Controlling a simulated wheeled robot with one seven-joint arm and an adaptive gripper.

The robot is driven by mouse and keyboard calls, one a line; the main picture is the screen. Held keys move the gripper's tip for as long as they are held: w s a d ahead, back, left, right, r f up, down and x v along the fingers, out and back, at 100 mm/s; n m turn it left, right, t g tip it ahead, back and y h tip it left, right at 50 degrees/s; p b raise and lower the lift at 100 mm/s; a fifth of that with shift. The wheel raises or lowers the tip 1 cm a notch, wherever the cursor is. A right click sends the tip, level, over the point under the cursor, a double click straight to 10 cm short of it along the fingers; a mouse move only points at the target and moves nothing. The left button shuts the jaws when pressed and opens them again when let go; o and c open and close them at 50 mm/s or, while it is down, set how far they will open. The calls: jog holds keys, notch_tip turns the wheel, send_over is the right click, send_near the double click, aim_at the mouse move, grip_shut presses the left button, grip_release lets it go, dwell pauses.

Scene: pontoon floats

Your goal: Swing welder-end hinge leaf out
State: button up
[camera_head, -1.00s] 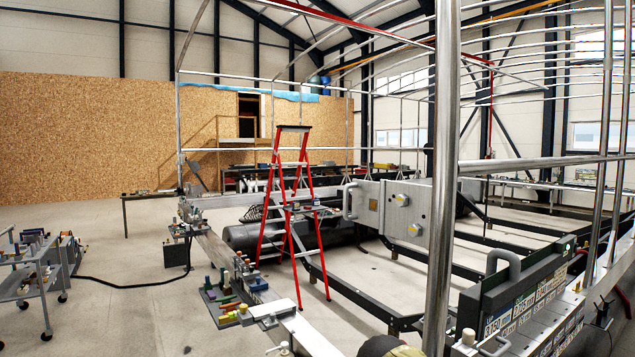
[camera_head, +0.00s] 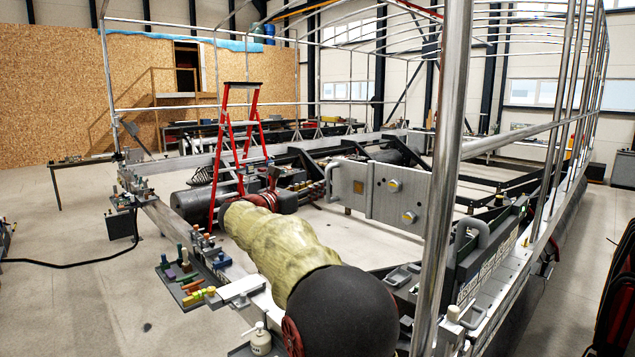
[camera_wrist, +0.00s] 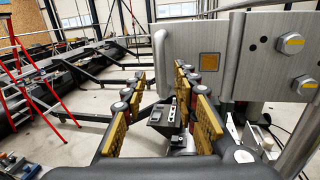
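The hinge leaf (camera_head: 365,190) is a grey metal plate with yellow-marked bolts and a curved handle (camera_head: 329,181) on its left edge. It stands upright in the head view, left of a thick vertical post. In the wrist view the leaf (camera_wrist: 225,50) fills the upper right, and its handle (camera_wrist: 160,62) shows as a vertical bar. My gripper (camera_wrist: 163,88) is open, with yellow-padded fingers to either side of the handle's line. I cannot tell whether the handle is between the fingertips or just beyond them. In the head view my arm reaches toward the handle.
A red stepladder (camera_head: 236,150) stands left of the leaf. A long rail with a tool tray (camera_head: 190,280) runs along the left. The thick metal post (camera_head: 450,150) stands close on the right. A dark box with a handle (camera_head: 470,240) is at lower right.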

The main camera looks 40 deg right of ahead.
aim_at(327, 196)
jog(key=p+x, duration=0.2)
jog(key=x, duration=0.6)
jog(key=shift+s, duration=0.1)
jog(key=shift+f, duration=0.1)
jog(key=shift+c, duration=1)
grip_shut()
jog(key=shift+a, duration=0.1)
